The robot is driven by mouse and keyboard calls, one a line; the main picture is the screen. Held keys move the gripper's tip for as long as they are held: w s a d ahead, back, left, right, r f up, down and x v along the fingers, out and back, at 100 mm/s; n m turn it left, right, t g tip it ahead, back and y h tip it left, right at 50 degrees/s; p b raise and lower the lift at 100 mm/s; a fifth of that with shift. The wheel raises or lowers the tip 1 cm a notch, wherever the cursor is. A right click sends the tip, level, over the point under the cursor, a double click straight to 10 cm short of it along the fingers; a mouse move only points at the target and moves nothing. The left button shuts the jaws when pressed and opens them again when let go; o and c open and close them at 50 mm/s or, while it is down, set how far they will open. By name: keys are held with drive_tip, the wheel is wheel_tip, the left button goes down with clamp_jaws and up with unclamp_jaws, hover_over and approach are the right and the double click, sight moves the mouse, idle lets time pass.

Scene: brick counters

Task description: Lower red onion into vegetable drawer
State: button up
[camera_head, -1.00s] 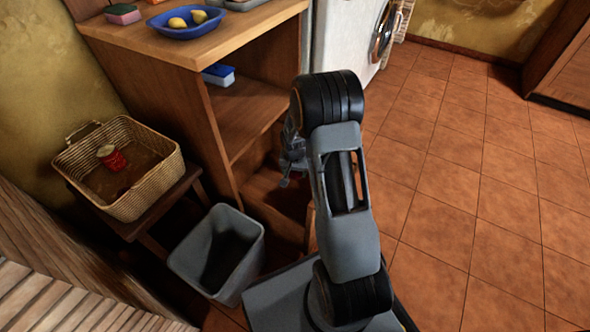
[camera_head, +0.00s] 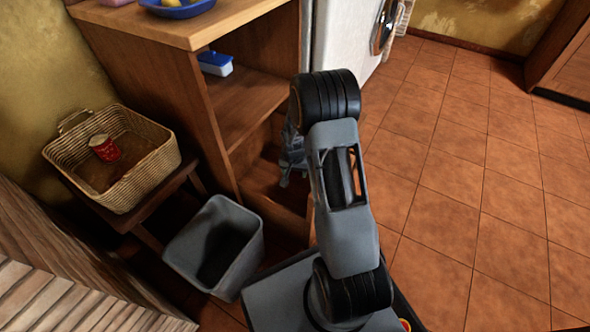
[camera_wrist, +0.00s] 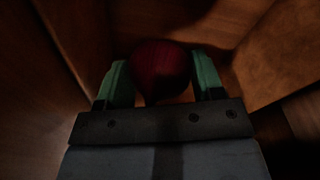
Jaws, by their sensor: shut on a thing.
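The red onion (camera_wrist: 161,70) is dark red and round in the wrist view. My gripper (camera_wrist: 163,84) is shut on it, with a green fingertip on either side. In the head view my gripper (camera_head: 292,155) is partly hidden behind my arm, low in the wooden counter, and the onion cannot be made out there. The vegetable drawer (camera_head: 285,205) seems to be the open wooden drawer at the counter's bottom. In the wrist view wooden walls (camera_wrist: 265,60) surround the onion. The light is dim, and I cannot tell whether the onion touches the drawer floor.
A grey bin (camera_head: 205,232) stands left of the drawer. A wicker basket (camera_head: 150,178) with a red tin (camera_head: 104,148) sits on a low stool. The shelf above holds a blue-and-white box (camera_head: 215,64). A blue bowl (camera_head: 180,10) is on the countertop. The tiled floor at right is clear.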

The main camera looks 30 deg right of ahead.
drive_tip(key=shift+s+a+f+b, duration=0.15)
drive_tip(key=shift+f+b, duration=0.4)
drive_tip(key=shift+f, duration=4.45)
drive_tip(key=shift+s+f+b, duration=0.1)
drive_tip(key=shift+f+b, duration=0.4)
drive_tip(key=shift+f, duration=4.45)
drive_tip(key=o, duration=1)
drive_tip(key=shift+r, duration=0.1)
drive_tip(key=shift+s+a+r+p, duration=0.1)
drive_tip(key=shift+r+p, duration=0.95)
drive_tip(key=shift+r, duration=1.3)
drive_tip(key=shift+s+a+r+p, duration=0.15)
drive_tip(key=shift+r+p, duration=0.95)
drive_tip(key=shift+r, duration=1.25)
drive_tip(key=shift+s+r+p, duration=0.1)
drive_tip(key=shift+r+p, duration=0.95)
drive_tip(key=shift+r, duration=1.3)
